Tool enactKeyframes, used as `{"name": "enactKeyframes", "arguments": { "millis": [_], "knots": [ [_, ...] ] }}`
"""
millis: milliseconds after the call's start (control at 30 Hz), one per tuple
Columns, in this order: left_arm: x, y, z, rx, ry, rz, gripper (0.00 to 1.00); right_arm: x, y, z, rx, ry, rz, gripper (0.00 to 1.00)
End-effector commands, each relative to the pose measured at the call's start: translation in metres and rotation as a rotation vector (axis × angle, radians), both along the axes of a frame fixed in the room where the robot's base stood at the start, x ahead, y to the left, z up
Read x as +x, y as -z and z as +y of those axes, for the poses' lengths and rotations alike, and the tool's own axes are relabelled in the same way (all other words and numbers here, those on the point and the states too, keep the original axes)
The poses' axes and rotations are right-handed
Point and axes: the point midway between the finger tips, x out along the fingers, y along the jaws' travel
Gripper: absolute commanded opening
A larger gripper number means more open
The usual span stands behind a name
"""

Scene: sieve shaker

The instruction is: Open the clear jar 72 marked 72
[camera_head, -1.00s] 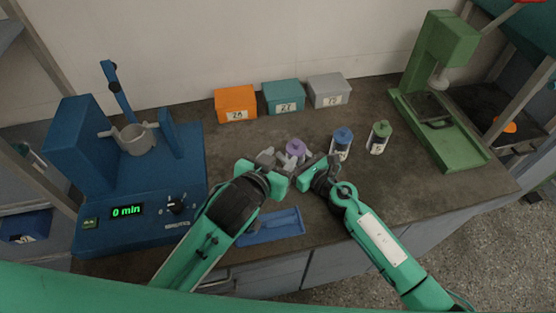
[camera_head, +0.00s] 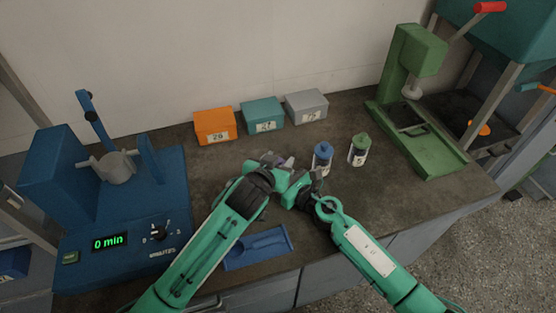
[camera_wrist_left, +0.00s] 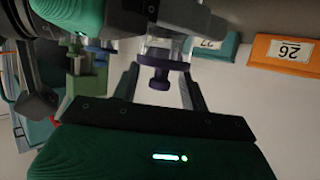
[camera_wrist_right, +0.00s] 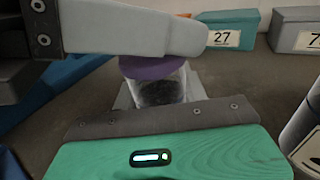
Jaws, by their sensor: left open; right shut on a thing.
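A clear jar with a purple lid (camera_wrist_right: 152,68) stands between my grippers; its dark contents show through the jar body (camera_wrist_right: 160,90). No number is readable on it. My right gripper (camera_head: 292,177) is shut on the jar body. My left gripper (camera_head: 272,163) is open, its two fingers on either side of the purple knobbed lid (camera_wrist_left: 157,72) in the left wrist view. In the head view the grippers hide most of this jar. A blue-lidded jar (camera_head: 322,158) and a green-lidded jar (camera_head: 359,150) stand to the right.
Orange (camera_head: 215,125), teal (camera_head: 262,115) and grey (camera_head: 306,106) boxes stand at the back. A blue machine (camera_head: 120,215) showing 0 min is at left, a green press (camera_head: 420,125) at right. A blue tray (camera_head: 258,248) lies near the front edge.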

Motion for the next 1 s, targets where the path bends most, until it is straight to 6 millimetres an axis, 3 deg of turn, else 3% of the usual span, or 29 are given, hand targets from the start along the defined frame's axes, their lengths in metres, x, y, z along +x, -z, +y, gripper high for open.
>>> {"name": "enactKeyframes", "arguments": {
  "millis": [233, 467, 500, 1000],
  "knots": [
    [0.0005, 0.0005, -0.0003, 0.000, 0.000, 0.000, 0.45, 0.0001, 0.0000, -0.0001, 0.000, 0.000, 0.000, 0.02],
    [0.0002, 0.0010, -0.0001, 0.000, 0.000, 0.001, 0.02, 0.0001, 0.0000, -0.0001, 0.000, 0.000, 0.000, 0.02],
    [0.0002, 0.0012, -0.0001, 0.001, 0.000, 0.002, 0.00, 0.0001, 0.0000, -0.0001, 0.000, 0.000, 0.000, 0.02],
    [-0.0001, 0.0005, 0.0000, 0.001, 0.000, 0.004, 0.00, 0.0006, -0.0003, -0.0006, 0.001, 0.001, -0.001, 0.02]
  ]
}}
